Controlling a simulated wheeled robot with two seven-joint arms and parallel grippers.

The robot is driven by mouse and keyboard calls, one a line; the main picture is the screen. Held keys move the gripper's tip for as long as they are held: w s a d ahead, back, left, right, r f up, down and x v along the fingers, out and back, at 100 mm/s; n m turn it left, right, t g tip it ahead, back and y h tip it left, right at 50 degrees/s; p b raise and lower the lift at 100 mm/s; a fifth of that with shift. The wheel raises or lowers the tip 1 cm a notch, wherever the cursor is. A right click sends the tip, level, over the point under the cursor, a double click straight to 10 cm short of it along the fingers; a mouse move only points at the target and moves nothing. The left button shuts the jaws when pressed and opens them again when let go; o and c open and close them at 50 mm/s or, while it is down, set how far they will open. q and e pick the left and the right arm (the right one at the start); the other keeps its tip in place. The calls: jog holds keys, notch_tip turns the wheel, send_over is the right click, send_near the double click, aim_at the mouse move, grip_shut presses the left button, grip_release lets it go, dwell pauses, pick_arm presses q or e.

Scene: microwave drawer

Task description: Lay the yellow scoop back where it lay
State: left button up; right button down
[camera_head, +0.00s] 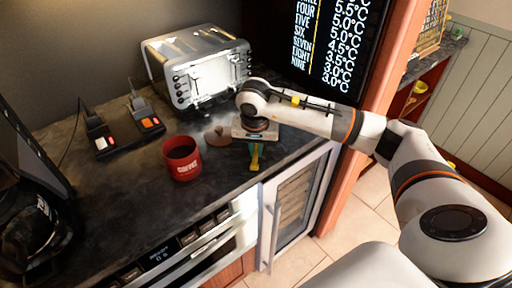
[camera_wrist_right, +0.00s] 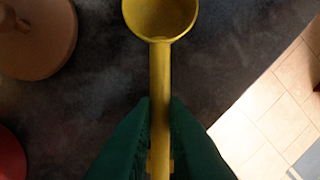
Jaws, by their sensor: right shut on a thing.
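My right gripper (camera_head: 253,148) is over the dark counter near its front edge, pointing down, to the right of the red mug. In the right wrist view its green fingers (camera_wrist_right: 160,140) are shut on the handle of the yellow scoop (camera_wrist_right: 160,70). The round bowl of the scoop is at the top of that view, partly cut off by the frame. In the head view only a small yellow part of the scoop (camera_head: 255,163) shows below the gripper. I cannot tell whether the scoop touches the counter. My left gripper is not in view.
A red mug (camera_head: 182,160) and a round brown lid-like piece (camera_head: 218,137) with a knob stand left of the gripper. A toaster (camera_head: 200,68) is behind, a power strip (camera_head: 130,137) further left. The counter's front edge and tiled floor (camera_wrist_right: 280,110) lie close right.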

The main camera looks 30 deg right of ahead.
jog(key=c, duration=1.4)
grip_release()
jog(key=r, duration=0.4)
jog(key=s+a+r+b, duration=0.1)
jog(key=r, duration=0.6)
jog(key=shift+s+a+r, duration=0.2)
jog(key=shift+s+r, duration=0.1)
jog(key=shift+r, duration=0.05)
jog(key=shift+s, duration=0.1)
